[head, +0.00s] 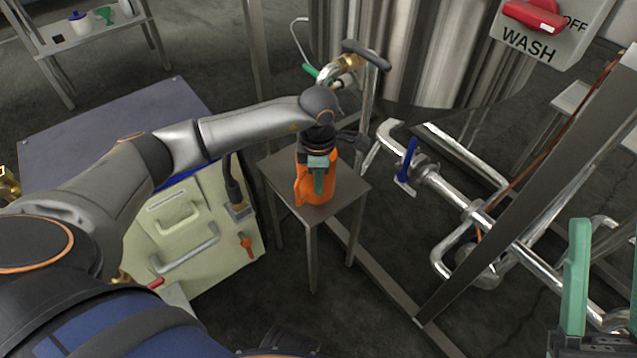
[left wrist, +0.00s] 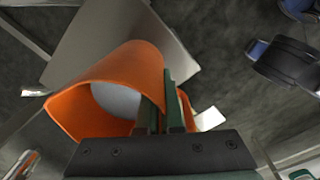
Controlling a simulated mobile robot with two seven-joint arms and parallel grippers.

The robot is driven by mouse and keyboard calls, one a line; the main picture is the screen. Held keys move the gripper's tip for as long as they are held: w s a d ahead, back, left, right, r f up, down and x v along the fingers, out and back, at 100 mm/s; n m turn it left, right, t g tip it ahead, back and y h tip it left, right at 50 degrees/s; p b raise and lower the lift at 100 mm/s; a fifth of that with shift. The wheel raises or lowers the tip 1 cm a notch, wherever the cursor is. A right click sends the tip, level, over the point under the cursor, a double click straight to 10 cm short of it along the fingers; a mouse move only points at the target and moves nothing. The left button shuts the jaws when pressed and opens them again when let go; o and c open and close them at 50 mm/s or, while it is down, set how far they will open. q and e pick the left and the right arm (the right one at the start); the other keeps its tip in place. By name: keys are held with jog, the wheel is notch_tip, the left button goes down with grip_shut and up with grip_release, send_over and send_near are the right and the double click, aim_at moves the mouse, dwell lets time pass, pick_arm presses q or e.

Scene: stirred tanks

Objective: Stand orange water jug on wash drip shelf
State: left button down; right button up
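The orange water jug (head: 328,190) is upright at the small square metal stand, the drip shelf (head: 350,182). Its base looks to be on or just above the top; I cannot tell whether it touches. My left gripper (head: 318,182) reaches over it from above, its green fingers close together on the jug's near side. The left wrist view shows the jug's open mouth and orange wall (left wrist: 90,100) beside the fingers (left wrist: 162,112), which look closed on its handle side. My right gripper (head: 604,280) is at the lower right, fingers apart and empty.
A steel tank (head: 420,50) with a wash sign (head: 530,42) stands behind the shelf. A bent spout with a dark handle (head: 366,54) hangs above it. Pipes with a blue valve lever (head: 408,160) lie right. A cabinet (head: 190,225) stands left.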

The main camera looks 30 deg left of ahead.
pick_arm(q)
jog(key=shift+f, duration=0.1)
jog(key=c, duration=1.5)
grip_release()
jog(key=o, duration=0.4)
